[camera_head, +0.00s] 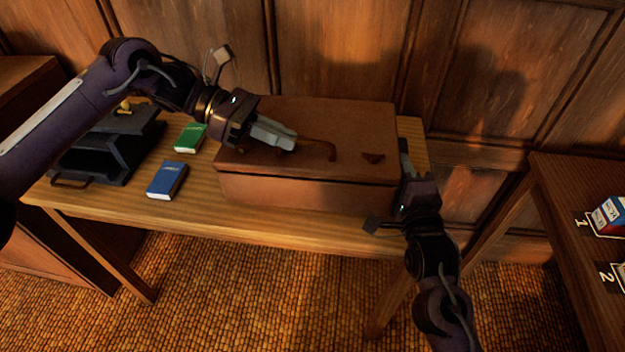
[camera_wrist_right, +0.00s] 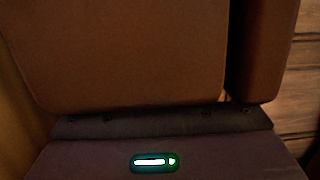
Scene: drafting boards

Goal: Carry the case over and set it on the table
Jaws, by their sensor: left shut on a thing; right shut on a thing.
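The brown case (camera_head: 310,190) is a large closed box lying flat over the middle and right of the wooden table (camera_head: 130,210). I cannot tell whether its underside touches the tabletop. My left gripper (camera_head: 288,140) comes over the case's top from the left and is shut at the dark handle (camera_head: 322,150); the grip itself is partly hidden. My right gripper (camera_head: 405,165) is at the case's right end, shut on it, with the contact mostly hidden.
A blue book (camera_head: 167,180), a green book (camera_head: 190,138) and a dark open-fronted box (camera_head: 105,150) stand left of the case. A second table (camera_head: 565,200) at the right has numbered spots and a small colored box (camera_head: 610,215). A panelled wall is behind.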

